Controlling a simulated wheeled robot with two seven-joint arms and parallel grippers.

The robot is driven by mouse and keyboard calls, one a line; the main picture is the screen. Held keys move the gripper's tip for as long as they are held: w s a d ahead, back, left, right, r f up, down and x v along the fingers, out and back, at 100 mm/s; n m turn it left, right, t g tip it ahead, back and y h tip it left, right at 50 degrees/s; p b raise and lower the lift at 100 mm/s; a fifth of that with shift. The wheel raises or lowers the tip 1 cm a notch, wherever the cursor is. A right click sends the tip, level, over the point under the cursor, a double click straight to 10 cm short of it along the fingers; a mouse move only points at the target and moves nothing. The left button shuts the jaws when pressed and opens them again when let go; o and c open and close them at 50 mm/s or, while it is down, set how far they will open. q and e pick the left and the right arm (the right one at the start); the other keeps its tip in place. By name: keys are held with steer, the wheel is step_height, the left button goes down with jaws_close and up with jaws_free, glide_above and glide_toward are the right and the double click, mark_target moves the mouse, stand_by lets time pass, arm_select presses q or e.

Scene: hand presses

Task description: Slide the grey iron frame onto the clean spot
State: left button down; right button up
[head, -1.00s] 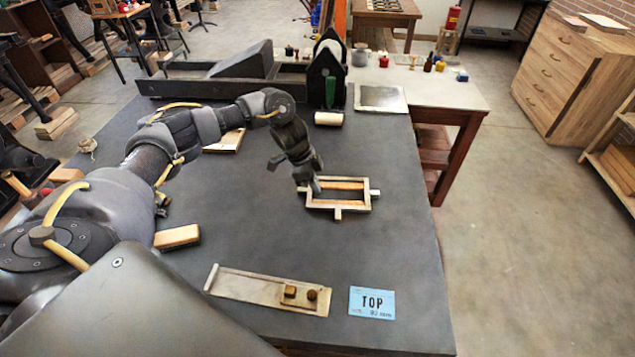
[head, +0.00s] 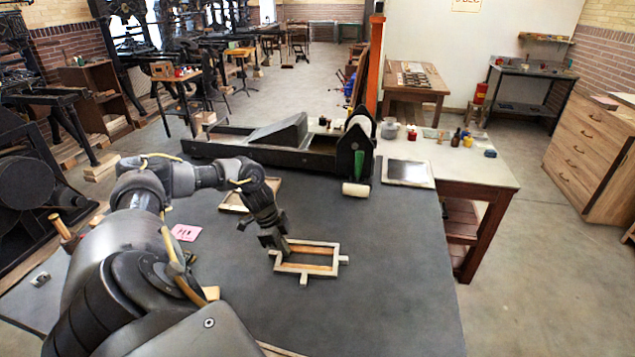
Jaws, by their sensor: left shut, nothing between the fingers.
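The grey iron frame (head: 305,270) lies flat on the dark table, a rectangle with short stubs on its sides and brown wood strips inside it. My left gripper (head: 284,251) points down at the frame's left end. Its fingers are shut with nothing between them, and the tip looks to be at or just inside the left bar; I cannot tell whether it touches. No clean spot can be made out on the dark table top (head: 385,275). My right gripper is not in view.
A black press (head: 280,150) stands along the back of the table, with a pale roller (head: 356,189) before it and a metal plate (head: 408,172) to its right. A shallow wooden tray (head: 232,205) lies behind my left arm. The table right of the frame is clear.

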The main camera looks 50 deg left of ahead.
mark_target(264, 252)
arm_select(q)
steer(key=s+a, duration=0.2)
steer(key=s+a+b, duration=0.1)
steer(key=s+a, duration=0.1)
steer(key=a, duration=0.1)
steer(key=shift+s+a+f, duration=0.1)
steer(key=shift+a+f, duration=0.05)
steer(key=shift+a, duration=0.1)
steer(key=shift+s+a, duration=0.25)
steer(key=shift+a, duration=0.2)
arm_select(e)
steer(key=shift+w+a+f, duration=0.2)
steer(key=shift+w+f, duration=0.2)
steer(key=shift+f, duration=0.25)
arm_select(q)
steer(key=shift+a+r+b, duration=0.2)
steer(key=shift+r+b, duration=0.1)
steer(key=shift+r, duration=0.3)
steer(key=b+v, duration=0.2)
steer(key=v, duration=0.7)
steer(key=shift+s+r, duration=0.15)
steer(key=shift+r, duration=0.25)
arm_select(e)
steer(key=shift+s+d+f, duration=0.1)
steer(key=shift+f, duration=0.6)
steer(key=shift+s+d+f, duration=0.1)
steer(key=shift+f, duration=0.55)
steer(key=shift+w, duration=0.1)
